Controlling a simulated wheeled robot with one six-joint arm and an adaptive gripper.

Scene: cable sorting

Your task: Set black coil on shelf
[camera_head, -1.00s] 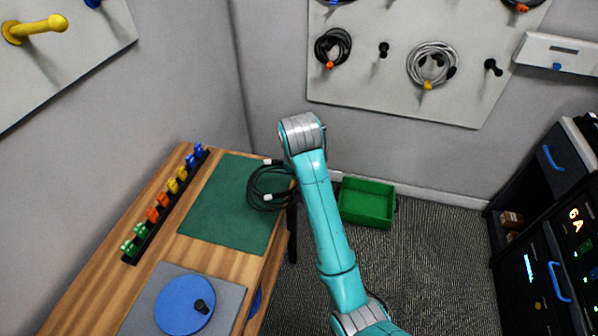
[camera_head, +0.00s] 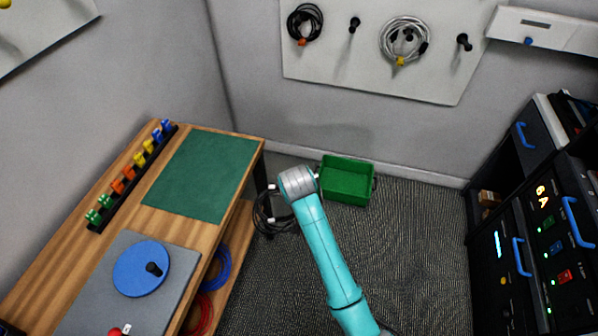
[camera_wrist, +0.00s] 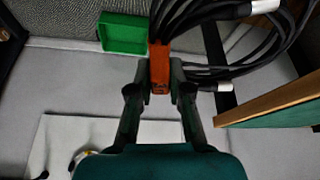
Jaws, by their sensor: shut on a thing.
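The black coil (camera_head: 262,213) hangs beside the right side of the wooden bench, in front of its lower shelf (camera_head: 240,225). In the wrist view the coil (camera_wrist: 195,14) has silver-white plug ends and an orange tie (camera_wrist: 160,62). My gripper (camera_wrist: 158,84) is shut on the coil at the orange tie. In the head view my wrist hides the fingers and part of the coil. A blue coil (camera_head: 219,268) and a red coil (camera_head: 203,314) lie on the shelf, nearer the camera.
The bench top holds a bare green mat (camera_head: 205,175), a rack of coloured clips (camera_head: 130,180) and a blue disc (camera_head: 141,268). A green bin (camera_head: 347,183) stands on the floor behind my arm. Black cabinets (camera_head: 545,250) stand at right. The carpet between is clear.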

